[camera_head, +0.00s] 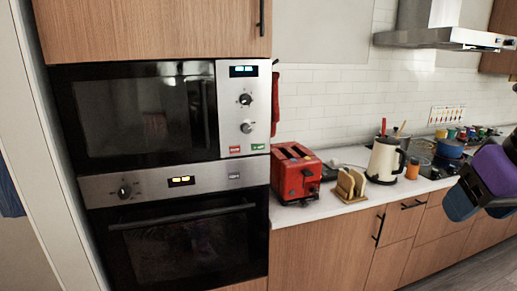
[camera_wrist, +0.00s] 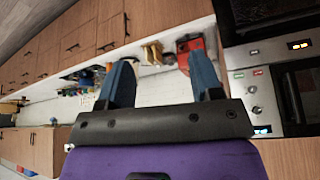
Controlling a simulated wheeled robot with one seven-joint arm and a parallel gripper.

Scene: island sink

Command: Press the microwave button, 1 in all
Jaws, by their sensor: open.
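The microwave (camera_head: 140,112) is built into the wooden cabinet at the left of the head view, its dark door shut. Its silver control panel (camera_head: 243,110) has a lit blue display, two knobs, and a red button (camera_head: 235,149) and a green button (camera_head: 257,147) at the bottom. My gripper (camera_head: 482,208), purple with blue fingers, is at the right edge, well apart from the microwave. In the wrist view, turned upside down, my gripper (camera_wrist: 160,62) is open and empty. There the control panel (camera_wrist: 249,98) is at the right, beyond the fingers.
The oven (camera_head: 185,240) is below the microwave. A red toaster (camera_head: 295,172), a toast rack (camera_head: 350,184) and a cream kettle (camera_head: 384,160) stand on the counter between the microwave and my gripper. A range hood (camera_head: 440,38) hangs above right. The floor (camera_head: 475,265) at lower right looks clear.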

